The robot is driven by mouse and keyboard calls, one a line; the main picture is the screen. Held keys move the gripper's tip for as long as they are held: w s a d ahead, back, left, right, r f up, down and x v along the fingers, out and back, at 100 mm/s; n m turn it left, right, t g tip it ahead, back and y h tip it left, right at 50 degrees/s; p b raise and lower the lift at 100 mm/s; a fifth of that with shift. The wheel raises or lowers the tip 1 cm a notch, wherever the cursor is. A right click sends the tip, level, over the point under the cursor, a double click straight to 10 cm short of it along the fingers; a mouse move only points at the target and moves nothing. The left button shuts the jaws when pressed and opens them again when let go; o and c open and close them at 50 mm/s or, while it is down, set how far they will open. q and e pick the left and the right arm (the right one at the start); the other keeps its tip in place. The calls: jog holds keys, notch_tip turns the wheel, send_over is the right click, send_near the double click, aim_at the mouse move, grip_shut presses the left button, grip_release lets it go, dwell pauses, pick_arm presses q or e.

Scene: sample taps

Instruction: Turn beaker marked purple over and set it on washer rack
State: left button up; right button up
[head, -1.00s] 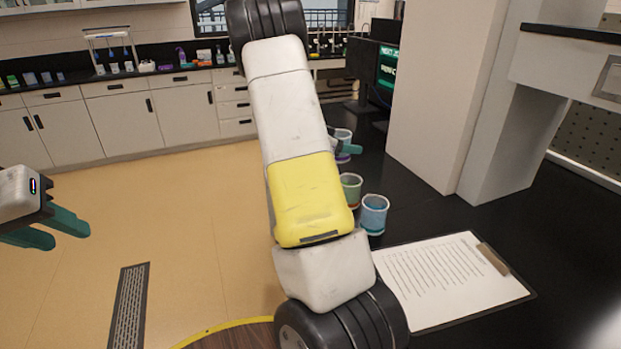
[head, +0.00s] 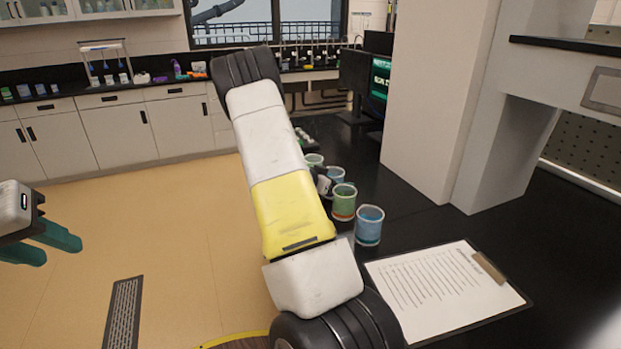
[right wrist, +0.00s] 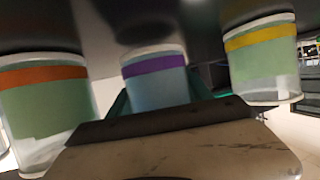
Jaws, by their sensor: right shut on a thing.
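The purple-marked beaker (right wrist: 156,80), with a purple band and bluish contents, stands between an orange-banded and a yellow-banded beaker in the right wrist view. That view looks inverted, and this beaker has the same orientation as its neighbours. My right gripper (right wrist: 155,100) is shut on it, with teal fingers partly showing at its sides. In the head view a blue beaker (head: 337,174) beside my right gripper appears to be the same one; its band is not clear there. My left gripper (head: 55,246) is open and empty over the floor at left. I cannot make out the washer rack.
An orange-banded green beaker (head: 343,203) and a blue beaker (head: 369,226) stand nearer on the black bench. Another greenish beaker (head: 314,160) stands behind. A clipboard (head: 440,290) lies at front right. A pale pillar (head: 435,100) rises right of the beakers.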

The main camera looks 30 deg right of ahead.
jog(key=shift+f, duration=0.25)
jog(key=shift+f, duration=0.1)
jog(key=o, duration=1.5)
